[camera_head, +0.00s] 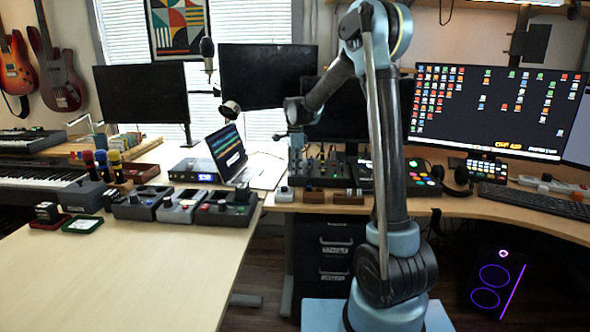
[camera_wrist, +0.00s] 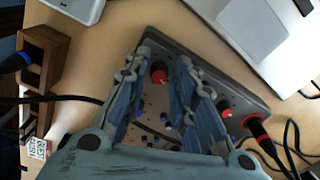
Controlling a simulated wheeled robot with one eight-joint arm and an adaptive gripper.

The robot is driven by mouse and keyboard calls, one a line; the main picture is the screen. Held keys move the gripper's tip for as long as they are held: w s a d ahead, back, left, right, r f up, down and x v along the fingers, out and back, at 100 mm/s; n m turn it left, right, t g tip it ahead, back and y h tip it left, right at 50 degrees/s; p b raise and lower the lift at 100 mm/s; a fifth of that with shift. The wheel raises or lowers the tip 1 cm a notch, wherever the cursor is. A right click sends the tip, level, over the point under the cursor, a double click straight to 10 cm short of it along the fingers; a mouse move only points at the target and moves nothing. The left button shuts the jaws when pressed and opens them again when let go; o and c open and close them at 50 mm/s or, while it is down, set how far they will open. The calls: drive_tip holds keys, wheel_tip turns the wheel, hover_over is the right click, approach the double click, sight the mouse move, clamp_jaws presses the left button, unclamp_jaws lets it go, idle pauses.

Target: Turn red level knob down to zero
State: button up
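A grey control box (camera_wrist: 232,85) with several small knobs fills the middle of the wrist view. A red-topped knob (camera_wrist: 158,73) on it shows between the two fingertips of my gripper (camera_wrist: 163,66). A second red knob (camera_wrist: 224,107) is just right of the right finger. I cannot read any level marking or the knobs' settings. My gripper is open, pointing down over the box, with nothing seen held; contact with the knob cannot be told. In the head view my gripper (camera_head: 296,148) is over the gear on the back desk, and the knob is too small to make out.
A red-and-black plug (camera_wrist: 258,130) with cables sits at the box's right end. A laptop (camera_head: 227,150) stands to the left. A brown wooden holder (camera_wrist: 42,75) is at the wrist view's left. The front table (camera_head: 130,270) is largely clear.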

clamp_jaws()
drive_tip(key=shift+n, duration=0.3)
